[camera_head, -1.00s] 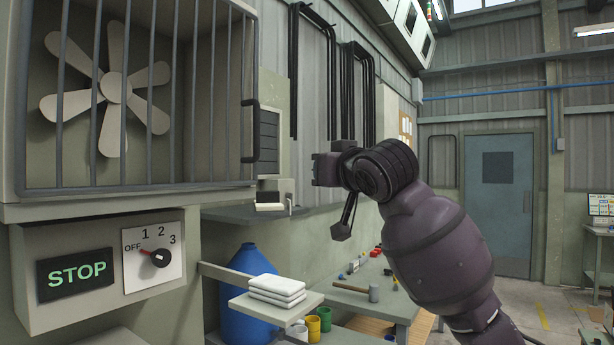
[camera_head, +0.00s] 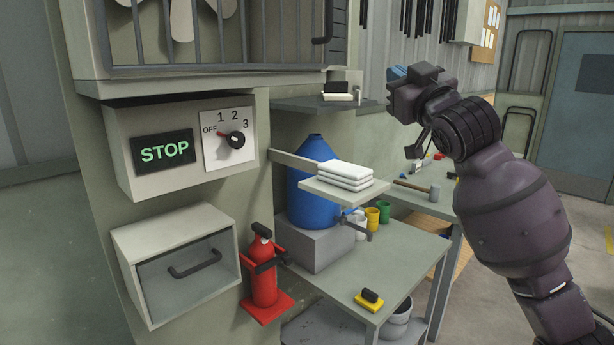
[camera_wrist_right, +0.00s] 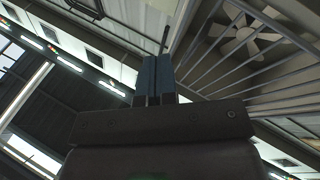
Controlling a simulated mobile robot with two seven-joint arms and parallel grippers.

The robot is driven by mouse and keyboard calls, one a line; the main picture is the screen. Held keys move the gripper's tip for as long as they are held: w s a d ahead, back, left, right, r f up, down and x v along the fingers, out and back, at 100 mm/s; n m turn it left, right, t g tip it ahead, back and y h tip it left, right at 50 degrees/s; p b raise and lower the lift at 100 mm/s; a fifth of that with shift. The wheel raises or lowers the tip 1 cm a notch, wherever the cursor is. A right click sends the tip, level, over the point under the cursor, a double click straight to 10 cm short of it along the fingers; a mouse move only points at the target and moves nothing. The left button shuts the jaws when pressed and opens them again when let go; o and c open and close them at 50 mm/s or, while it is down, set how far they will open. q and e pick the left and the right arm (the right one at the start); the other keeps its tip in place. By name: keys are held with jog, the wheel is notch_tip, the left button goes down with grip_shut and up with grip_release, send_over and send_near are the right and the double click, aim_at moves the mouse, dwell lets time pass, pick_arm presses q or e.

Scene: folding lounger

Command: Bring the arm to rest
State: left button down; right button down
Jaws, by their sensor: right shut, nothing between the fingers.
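My right arm comes in from the right side of the head view, raised and bent. Its gripper (camera_head: 398,73) is shut and empty, with bluish fingertips, and points left and away in front of the back wall. It appears above and right of the folded white cloths, with nothing visibly touching it. In the right wrist view the two blue-grey fingers (camera_wrist_right: 154,78) are together, pointing up towards the roof and the barred fan. My left gripper is not in view.
A STOP panel (camera_head: 165,150) and a dial (camera_head: 236,140) near OFF are at left. A drawer (camera_head: 190,272), red extinguisher (camera_head: 263,270), blue drum (camera_head: 308,190) and shelf with folded white cloths (camera_head: 345,174) stand below. A hammer (camera_head: 418,188) lies on a bench.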

jog(key=s+d+f+m+g+h, duration=0.1)
jog(key=s+d+f+h, duration=0.15)
jog(key=f, duration=1.55)
jog(key=s+d+f+m+g+h, duration=0.1)
jog(key=s+d+f+m+h, duration=0.2)
jog(key=f, duration=1.6)
jog(key=s+d+f+m+g+h, duration=0.1)
jog(key=s+d+f+g, duration=0.2)
jog(key=s+f, duration=1.1)
jog(key=s+d+f+m+g+h, duration=0.1)
jog(key=s+d+f+m+g, duration=0.1)
jog(key=s+f, duration=1.1)
jog(key=shift+s+d+f+g+h, duration=0.4)
jog(key=shift+d+f+g, duration=0.35)
jog(key=shift+g, duration=0.25)
